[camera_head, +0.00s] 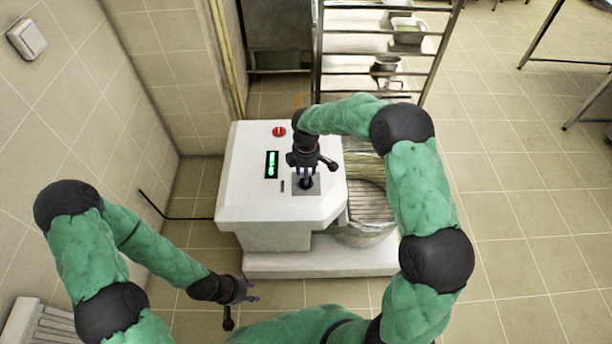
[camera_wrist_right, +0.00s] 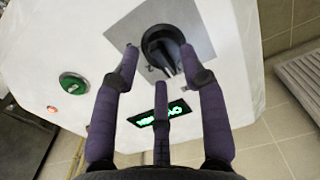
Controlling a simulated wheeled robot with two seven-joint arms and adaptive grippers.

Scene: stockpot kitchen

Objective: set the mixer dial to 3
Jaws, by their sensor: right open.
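The white mixer (camera_head: 245,190) stands on the floor in the head view. Its black dial (camera_wrist_right: 158,42) sits on a grey square plate (camera_wrist_right: 118,36) on the top face. A lit green display (camera_wrist_right: 180,107) is beside it; its text is too small to read. My right gripper (camera_wrist_right: 160,62) is open over the dial, with fingertips on either side of it; I cannot tell whether they touch. In the head view my right gripper (camera_head: 306,178) hides most of the dial, and its setting is unreadable. My left gripper (camera_head: 252,293) is open and empty, low in front of the mixer.
A red button (camera_head: 279,131) is on the mixer top; a green button (camera_wrist_right: 73,83) shows in the wrist view. The mixer bowl (camera_head: 362,232) is at the right. A metal rack (camera_head: 318,50) stands behind. Tiled wall is at left, open floor at right.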

